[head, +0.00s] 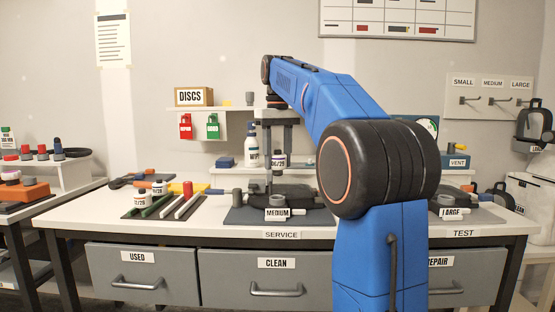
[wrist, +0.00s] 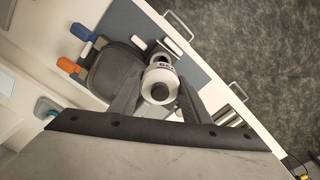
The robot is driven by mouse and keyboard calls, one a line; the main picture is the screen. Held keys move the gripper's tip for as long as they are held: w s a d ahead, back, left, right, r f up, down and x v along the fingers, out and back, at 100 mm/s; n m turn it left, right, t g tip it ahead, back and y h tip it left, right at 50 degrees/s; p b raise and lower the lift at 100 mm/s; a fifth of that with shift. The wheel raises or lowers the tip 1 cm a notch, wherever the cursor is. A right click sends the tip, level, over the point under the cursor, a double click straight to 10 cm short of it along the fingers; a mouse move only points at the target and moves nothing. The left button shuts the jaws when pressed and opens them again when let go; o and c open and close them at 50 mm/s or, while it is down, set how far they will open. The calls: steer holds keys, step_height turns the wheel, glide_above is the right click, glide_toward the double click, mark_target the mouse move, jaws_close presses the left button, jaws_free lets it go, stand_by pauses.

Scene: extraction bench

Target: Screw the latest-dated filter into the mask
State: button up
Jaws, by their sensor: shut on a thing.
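My gripper (head: 278,150) is shut on a white filter with a dark label band (head: 278,163). Its date ends in 29; the rest is too small to be sure of. In the wrist view the filter (wrist: 159,82) is upright between the fingers (wrist: 158,95), with a dark round centre. The dark mask (head: 300,194) lies on a grey mat behind a MEDIUM tag (head: 278,213). The held filter appears above or at the mask's edge; I cannot tell whether they touch.
A white bottle (head: 251,152) stands behind the mask. Drawers labelled USED (head: 137,257) and CLEAN (head: 276,264) are shut. The front strip of bench is clear.

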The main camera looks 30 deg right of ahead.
steer(key=shift+f, duration=2.9)
steer(key=shift+f, duration=1.3)
steer(key=m, duration=0.9)
steer(key=o, duration=1.3)
steer(key=shift+c, duration=0.2)
